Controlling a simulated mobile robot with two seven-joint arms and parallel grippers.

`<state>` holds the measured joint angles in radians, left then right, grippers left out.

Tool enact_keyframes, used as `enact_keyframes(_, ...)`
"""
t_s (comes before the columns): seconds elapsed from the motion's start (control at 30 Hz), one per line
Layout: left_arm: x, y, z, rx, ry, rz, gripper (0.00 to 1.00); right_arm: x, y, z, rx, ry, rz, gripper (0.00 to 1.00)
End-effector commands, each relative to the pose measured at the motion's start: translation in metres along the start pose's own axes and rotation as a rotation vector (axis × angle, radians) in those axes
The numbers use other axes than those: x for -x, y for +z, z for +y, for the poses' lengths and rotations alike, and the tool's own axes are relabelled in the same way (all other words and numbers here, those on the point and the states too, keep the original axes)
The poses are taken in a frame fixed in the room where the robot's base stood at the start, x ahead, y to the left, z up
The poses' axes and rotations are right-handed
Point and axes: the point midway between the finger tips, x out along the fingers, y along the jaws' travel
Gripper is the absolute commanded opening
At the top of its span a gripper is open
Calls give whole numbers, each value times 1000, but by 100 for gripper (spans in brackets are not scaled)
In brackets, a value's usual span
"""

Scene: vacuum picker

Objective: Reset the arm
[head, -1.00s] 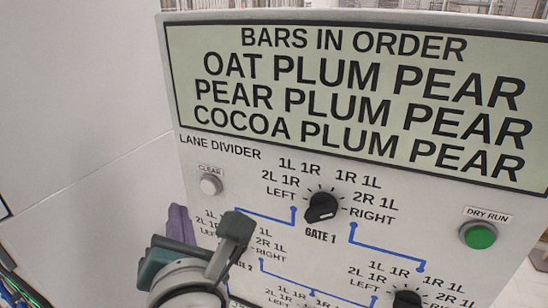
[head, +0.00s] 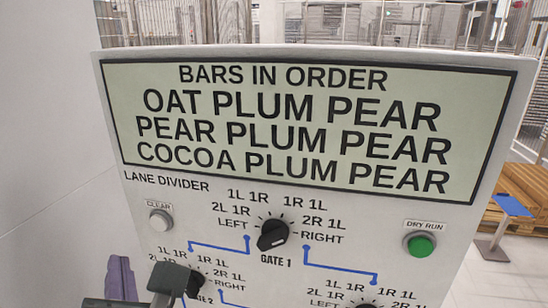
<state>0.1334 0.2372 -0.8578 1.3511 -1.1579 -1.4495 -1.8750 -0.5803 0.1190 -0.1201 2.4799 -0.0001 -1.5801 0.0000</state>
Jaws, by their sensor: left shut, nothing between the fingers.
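The upright white panel (head: 80,170) fills most of the head view. Its sign (head: 290,125) reads "BARS IN ORDER", with OAT PLUM PEAR, PEAR PLUM PEAR and COCOA PLUM PEAR below. The black GATE 1 knob (head: 272,234) sits in the middle; its exact setting is hard to read. The GATE 2 knob (head: 194,283) is partly hidden behind my left gripper (head: 168,284), which is low at the left, shut and empty. Another black knob (head: 366,304) is cut off by the bottom edge. My right gripper is out of view.
A white CLEAR button (head: 160,220) is at the panel's left and a green DRY RUN button (head: 420,245) at its right. A purple piece (head: 121,279) shows beside my left gripper. Wooden pallets (head: 524,200) and a blue-topped stand (head: 510,206) are behind the panel's right side.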

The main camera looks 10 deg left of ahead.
Motion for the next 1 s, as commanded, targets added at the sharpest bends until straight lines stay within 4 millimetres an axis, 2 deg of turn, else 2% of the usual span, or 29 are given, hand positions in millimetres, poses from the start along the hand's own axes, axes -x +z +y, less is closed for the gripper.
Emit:
enact_keyframes(0.07,10,-9,5,160,-15,99,0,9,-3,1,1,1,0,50)
enact_keyframes(0.17,33,-30,15,545,-4,329,0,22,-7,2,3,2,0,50)
enact_keyframes(0.3,84,-53,33,1259,173,737,0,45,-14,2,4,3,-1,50)
enact_keyframes(0.4,121,-51,49,1726,401,976,0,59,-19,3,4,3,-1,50)
enact_keyframes(0.53,156,-34,70,2170,717,1180,0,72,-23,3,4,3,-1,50)
enact_keyframes(0.6,168,-24,80,2324,857,1244,0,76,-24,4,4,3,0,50)
enact_keyframes(0.7,179,-14,89,2455,995,1297,0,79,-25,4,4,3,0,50)
enact_keyframes(0.8,183,-10,92,2508,1056,1318,0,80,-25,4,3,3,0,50)
enact_keyframes(1.0,183,-11,92,2516,1064,1321,0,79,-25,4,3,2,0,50)
